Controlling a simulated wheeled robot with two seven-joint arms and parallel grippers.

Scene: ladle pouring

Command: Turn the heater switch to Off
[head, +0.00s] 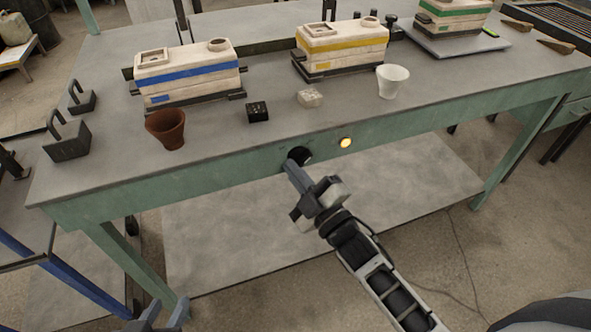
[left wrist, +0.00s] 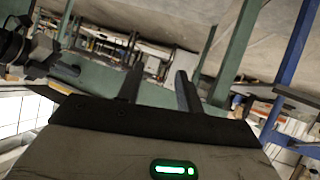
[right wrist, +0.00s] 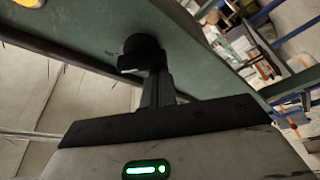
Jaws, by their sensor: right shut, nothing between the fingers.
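The heater switch is a round black knob (head: 301,154) on the green front rail of the workbench. It also shows in the right wrist view (right wrist: 141,47). A round lamp (head: 345,142) to its right glows yellow. My right gripper (head: 290,166) is shut and empty, with its fingertips right at the knob's lower left edge in the head view. In the right wrist view the fingertips (right wrist: 157,78) overlap the knob's lower edge; I cannot tell whether they touch it. My left gripper (head: 160,315) is open and empty at the bottom left, below the bench.
On the bench (head: 230,130) stand moulds with blue (head: 187,76), yellow (head: 342,47) and green (head: 450,14) bands. A brown cup (head: 166,128) and a white cup (head: 393,82) stand near the front edge. The space before the rail is free to both sides of my right arm.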

